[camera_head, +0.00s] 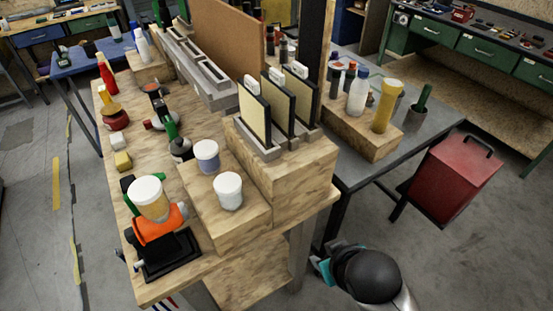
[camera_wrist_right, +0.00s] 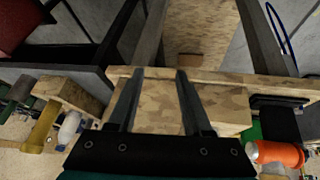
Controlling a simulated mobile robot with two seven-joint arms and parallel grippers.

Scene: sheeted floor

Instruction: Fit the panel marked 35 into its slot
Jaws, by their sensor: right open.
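Several upright panels with pale faces and dark edges, such as the front one (camera_head: 254,112), stand in grey holders on a raised wooden block (camera_head: 290,170). White tabs sit on their top edges; I cannot read a number 35 on any. A long grey slotted rack (camera_head: 196,66) runs along the bench behind them, to the left. My right gripper (camera_wrist_right: 160,73) is open and empty, its two dark fingers pointing at the bench's wooden edge in the wrist view. In the head view my right wrist is low, beside the bench and away from the panels. My left gripper is not in view.
White-lidded jars (camera_head: 228,191) and an orange tool (camera_head: 160,226) stand at the bench's near end. A yellow bottle (camera_head: 387,106) and a white bottle (camera_head: 357,92) stand on a block at right. A red toolbox (camera_head: 455,178) is further right. A brown board (camera_head: 223,37) rises behind the rack.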

